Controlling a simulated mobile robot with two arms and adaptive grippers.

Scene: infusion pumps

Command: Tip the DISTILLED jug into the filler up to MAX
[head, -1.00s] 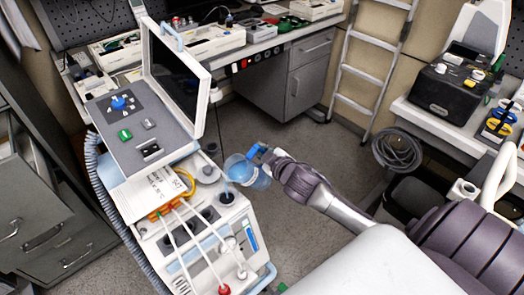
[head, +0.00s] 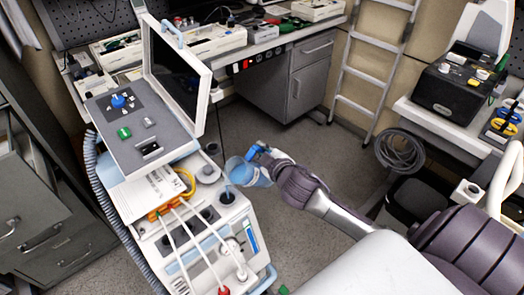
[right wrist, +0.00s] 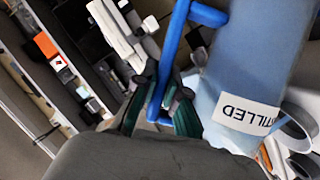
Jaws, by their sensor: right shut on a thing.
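The DISTILLED jug (head: 247,174) is translucent blue with a bright blue handle; its label shows in the right wrist view (right wrist: 246,113). My right gripper (head: 262,152) is shut on the handle, and its dark green-padded fingers (right wrist: 160,108) close around the blue bar. The jug is held tilted to the left beside the white machine's top. The filler (head: 227,195), a dark round opening on that top, lies just below the jug's left end. A narrow blue level window (head: 251,238) is on the machine's front; the MAX mark is too small to read. My left gripper is out of view.
The machine carries a screen (head: 178,75), a grey control panel (head: 130,118), papers and white hoses with a red end. A workbench (head: 285,50) and a ladder (head: 362,75) stand behind. Open grey floor lies between bench and arm.

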